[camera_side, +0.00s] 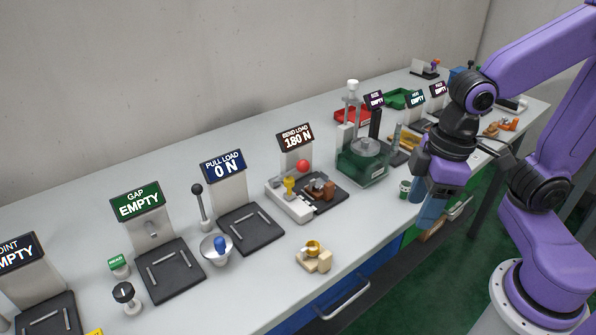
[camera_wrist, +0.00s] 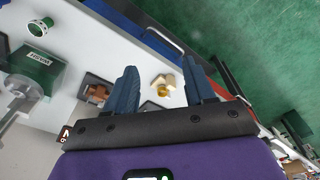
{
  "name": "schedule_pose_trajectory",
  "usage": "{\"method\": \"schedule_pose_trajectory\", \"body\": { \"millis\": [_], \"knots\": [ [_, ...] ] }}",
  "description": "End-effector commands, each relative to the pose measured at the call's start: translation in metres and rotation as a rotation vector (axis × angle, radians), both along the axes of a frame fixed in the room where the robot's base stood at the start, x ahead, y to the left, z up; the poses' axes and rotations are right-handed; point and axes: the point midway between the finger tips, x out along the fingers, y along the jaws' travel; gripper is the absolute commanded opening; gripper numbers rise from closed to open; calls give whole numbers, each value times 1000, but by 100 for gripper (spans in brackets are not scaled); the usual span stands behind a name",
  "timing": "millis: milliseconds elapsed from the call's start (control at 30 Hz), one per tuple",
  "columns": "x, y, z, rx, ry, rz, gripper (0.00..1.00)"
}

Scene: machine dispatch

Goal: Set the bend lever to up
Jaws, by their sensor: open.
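The bend station has a sign reading BEND LOAD 180 N (camera_side: 295,137). In front of it is a red ball knob (camera_side: 303,166), which looks like the end of the bend lever; its shaft is mostly hidden, so I cannot tell its setting. A yellow part (camera_side: 290,185) and a brown block (camera_side: 327,191) sit on the station. The brown block also seems to show in the wrist view (camera_wrist: 98,91). My gripper (camera_side: 426,215) is open and empty, pointing down at the bench's front edge, well right of the station. Its two blue fingers (camera_wrist: 159,66) are apart in the wrist view.
A green machine (camera_side: 362,166) stands between my gripper and the bend station. A small green-and-white cylinder (camera_side: 405,188) is near my fingers. A wooden block with a yellow piece (camera_side: 315,257) lies in front. The PULL LOAD station (camera_side: 223,165) is to the left.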

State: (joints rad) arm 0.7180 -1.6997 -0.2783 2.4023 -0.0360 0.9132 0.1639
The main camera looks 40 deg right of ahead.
Motion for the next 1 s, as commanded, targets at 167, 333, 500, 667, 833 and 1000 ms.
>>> {"method": "schedule_pose_trajectory", "body": {
  "millis": [167, 333, 500, 667, 833, 1000],
  "knots": [
    [46, 20, 17, 47, -45, -203, 54],
    [87, 34, 35, 93, -88, -396, 54],
    [127, 44, 52, 141, -132, -590, 54],
    [160, 50, 70, 188, -172, -768, 54],
    [185, 51, 83, 228, -208, -911, 54],
    [196, 50, 90, 247, -223, -978, 54]
  ]
}}
